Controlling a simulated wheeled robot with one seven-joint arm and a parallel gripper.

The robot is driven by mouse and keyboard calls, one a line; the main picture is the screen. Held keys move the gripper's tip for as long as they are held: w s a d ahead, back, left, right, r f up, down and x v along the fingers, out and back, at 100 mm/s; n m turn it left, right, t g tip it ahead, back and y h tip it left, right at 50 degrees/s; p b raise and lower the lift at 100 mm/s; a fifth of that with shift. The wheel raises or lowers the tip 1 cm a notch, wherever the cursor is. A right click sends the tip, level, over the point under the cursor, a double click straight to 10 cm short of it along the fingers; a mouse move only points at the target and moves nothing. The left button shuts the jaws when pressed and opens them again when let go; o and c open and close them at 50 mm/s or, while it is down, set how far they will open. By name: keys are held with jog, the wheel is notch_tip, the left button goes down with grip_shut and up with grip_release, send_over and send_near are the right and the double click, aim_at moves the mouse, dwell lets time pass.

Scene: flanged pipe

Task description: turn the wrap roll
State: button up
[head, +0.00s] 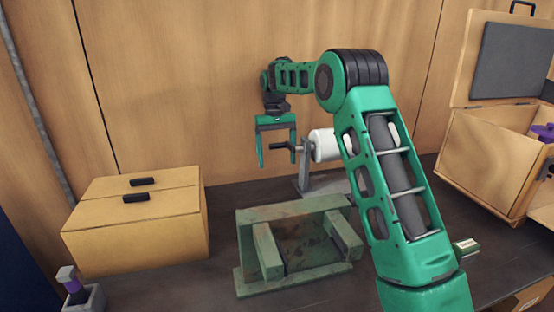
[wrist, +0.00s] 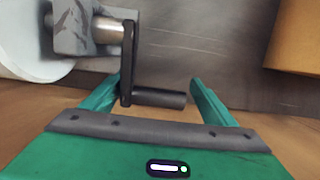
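The wrap roll (head: 325,145) is a white cylinder on a grey stand (head: 304,174), partly hidden behind my arm. Its white side also shows at the left edge of the wrist view (wrist: 25,45). A dark crank with a handle (head: 281,146) sticks out from the roll's left side. In the wrist view the crank handle (wrist: 158,98) lies crosswise between the fingers. My green gripper (head: 277,160) is open around the handle, with a gap between the handle's free end and the right finger.
A closed wooden box (head: 135,225) stands at the left. A worn green frame (head: 290,212) lies on the dark bench in front of the stand. An open wooden case (head: 485,160) stands at the right. A small holder with a purple-banded item (head: 80,292) is at the lower left.

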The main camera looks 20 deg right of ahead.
jog(key=shift+s, duration=0.1)
jog(key=v, duration=0.7)
jog(key=shift+r, duration=0.25)
jog(key=shift+c, duration=0.5)
